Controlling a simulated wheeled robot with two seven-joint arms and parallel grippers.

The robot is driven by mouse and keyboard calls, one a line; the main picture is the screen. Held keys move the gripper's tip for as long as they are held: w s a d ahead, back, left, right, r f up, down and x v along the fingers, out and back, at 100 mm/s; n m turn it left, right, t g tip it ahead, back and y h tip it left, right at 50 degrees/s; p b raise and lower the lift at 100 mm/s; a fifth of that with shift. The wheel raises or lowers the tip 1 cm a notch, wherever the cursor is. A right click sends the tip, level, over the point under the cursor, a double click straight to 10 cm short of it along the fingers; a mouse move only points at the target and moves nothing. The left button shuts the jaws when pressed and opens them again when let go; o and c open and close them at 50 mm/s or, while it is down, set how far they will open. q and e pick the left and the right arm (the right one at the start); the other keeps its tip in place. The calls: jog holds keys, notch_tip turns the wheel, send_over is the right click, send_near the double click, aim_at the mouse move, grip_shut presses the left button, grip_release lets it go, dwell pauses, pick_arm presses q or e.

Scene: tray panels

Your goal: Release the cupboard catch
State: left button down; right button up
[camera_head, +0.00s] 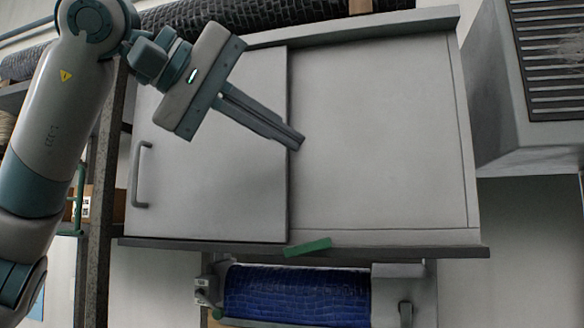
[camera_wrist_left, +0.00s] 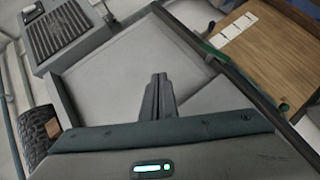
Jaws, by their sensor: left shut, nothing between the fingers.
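The cupboard (camera_head: 385,130) is a wide grey box with a door (camera_head: 215,190) on its left half. The door has a bar handle (camera_head: 139,175) near its left edge. A green catch (camera_head: 307,247) sits slightly tilted on the dark bottom rail, near the door's lower right corner. My left gripper (camera_head: 298,143) is shut and empty. Its fingertips are in front of the door's right edge, well above the catch. In the left wrist view, the shut fingers (camera_wrist_left: 158,82) point at the cupboard front, and the green catch (camera_wrist_left: 208,50) shows on the rail beyond them. My right gripper is not in view.
A blue textured roll (camera_head: 297,295) sits below the cupboard. A grey unit with a slatted grille (camera_head: 552,60) stands at the right. Dark rolls (camera_head: 235,15) lie above the cupboard. A shelf post (camera_head: 103,200) stands at the left. The space in front of the right panel is free.

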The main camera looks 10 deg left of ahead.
pick_arm(q)
jog(key=shift+s+a+r, duration=0.2)
jog(key=shift+s+r, duration=0.35)
jog(key=shift+w, duration=0.1)
